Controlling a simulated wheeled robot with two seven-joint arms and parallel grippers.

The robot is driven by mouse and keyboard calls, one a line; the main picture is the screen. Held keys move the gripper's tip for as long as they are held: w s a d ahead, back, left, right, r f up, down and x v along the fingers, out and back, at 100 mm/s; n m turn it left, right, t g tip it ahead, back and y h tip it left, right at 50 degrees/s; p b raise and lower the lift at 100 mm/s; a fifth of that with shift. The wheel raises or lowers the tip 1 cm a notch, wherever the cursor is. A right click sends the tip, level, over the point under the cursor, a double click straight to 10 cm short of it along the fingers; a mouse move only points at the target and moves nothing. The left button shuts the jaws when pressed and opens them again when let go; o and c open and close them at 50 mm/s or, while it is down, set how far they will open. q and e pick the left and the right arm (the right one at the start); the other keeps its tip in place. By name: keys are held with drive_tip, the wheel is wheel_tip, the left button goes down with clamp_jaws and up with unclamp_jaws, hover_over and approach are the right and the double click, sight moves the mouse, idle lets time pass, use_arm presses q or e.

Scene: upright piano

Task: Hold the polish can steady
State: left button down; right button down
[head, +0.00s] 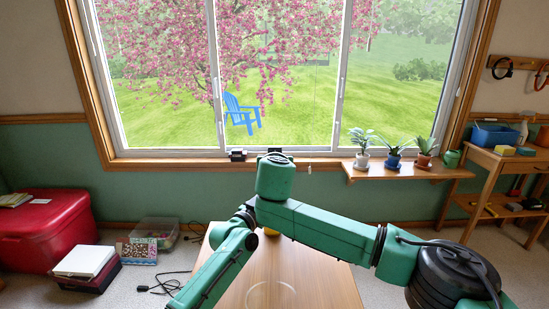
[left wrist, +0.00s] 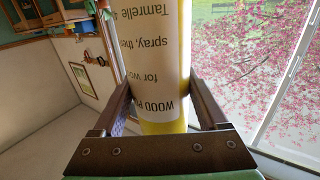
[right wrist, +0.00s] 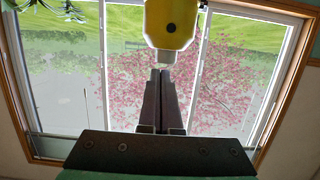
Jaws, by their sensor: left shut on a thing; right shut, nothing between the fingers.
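The polish can (left wrist: 155,60) fills the middle of the left wrist view. It is yellow with a cream label whose text reads upside down. My left gripper (left wrist: 160,88) is shut on it, one finger on each side. In the right wrist view a yellow piece with a dark dot and a white lower part (right wrist: 172,22), seemingly the can's top, is just beyond the fingertips. My right gripper (right wrist: 160,72) is shut and empty; whether its tips touch that piece I cannot tell. In the head view my arms hide both grippers and most of the can.
A wooden table (head: 325,285) stands below my arms, its visible top mostly clear. A window (head: 280,80) is behind. Potted plants (head: 394,155) line a shelf at right, beside a wooden workbench (head: 500,165). A red chest (head: 50,225) and boxes sit on the floor at left.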

drive_tip(key=shift+f, duration=0.15)
drive_tip(key=shift+s+a+f+y, duration=0.1)
drive_tip(key=shift+a+f+y, duration=0.05)
drive_tip(key=shift+a, duration=0.2)
drive_tip(key=shift+s+a+f+y, duration=0.1)
drive_tip(key=shift+a+y, duration=0.05)
drive_tip(key=shift+a, duration=0.2)
drive_tip(key=shift+w+d+f, duration=0.15)
drive_tip(key=shift+d+f, duration=0.65)
drive_tip(key=shift+h, duration=0.4)
wheel_tip(320, 180, up, 4)
drive_tip(key=shift+a+r, duration=0.15)
drive_tip(key=shift+r, duration=0.05)
drive_tip(key=v, duration=1)
drive_tip(key=shift+r, duration=0.25)
idle(0.8)
